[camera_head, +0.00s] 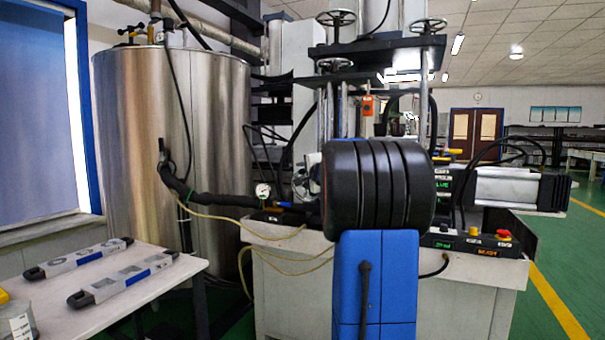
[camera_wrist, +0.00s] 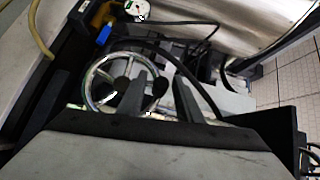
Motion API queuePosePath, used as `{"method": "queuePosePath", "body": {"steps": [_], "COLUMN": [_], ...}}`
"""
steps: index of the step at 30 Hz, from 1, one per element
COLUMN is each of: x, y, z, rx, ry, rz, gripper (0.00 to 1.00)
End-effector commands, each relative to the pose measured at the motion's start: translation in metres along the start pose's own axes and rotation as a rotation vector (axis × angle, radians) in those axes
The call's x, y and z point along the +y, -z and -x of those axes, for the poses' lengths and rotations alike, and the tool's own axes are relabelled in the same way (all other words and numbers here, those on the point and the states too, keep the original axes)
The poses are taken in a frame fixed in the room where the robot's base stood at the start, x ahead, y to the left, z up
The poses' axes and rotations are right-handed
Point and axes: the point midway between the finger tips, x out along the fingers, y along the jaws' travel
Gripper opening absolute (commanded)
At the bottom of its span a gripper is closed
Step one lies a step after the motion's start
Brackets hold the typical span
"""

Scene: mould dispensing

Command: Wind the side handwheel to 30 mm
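The side handwheel (camera_wrist: 88,86), a chrome ring with dark knobs or hub parts inside it, shows in the wrist view near the middle left. My gripper (camera_wrist: 163,76) reaches toward it from below, its two dark fingers apart with a gap between them. The fingers overlap the right part of the wheel in the picture; I cannot tell whether they touch the rim. In the head view my dark arm hides the gripper and most of the wheel area; only some chrome parts show left of it. No scale reading is legible.
A steel tank (camera_head: 170,140) stands at the left, with a black hose and a pressure gauge (camera_head: 263,191) by the machine. A table (camera_head: 60,315) holds two level-like tools. Several smaller handwheels (camera_head: 428,26) sit on top of the machine. A red stop button (camera_head: 503,234) is at right.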

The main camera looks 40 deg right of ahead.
Motion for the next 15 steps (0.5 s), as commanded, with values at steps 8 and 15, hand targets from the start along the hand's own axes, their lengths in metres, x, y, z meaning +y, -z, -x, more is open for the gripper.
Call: {"method": "queuePosePath", "body": {"steps": [8,15], "x": [0.0,0.0], "y": [0.0001,-0.0005], "z": [0.0002,-0.0004], "rx": [0.0,0.0], "ry": [0.0,-0.01], "rz": [0.0,0.011], "gripper": [0.0,0.0]}}
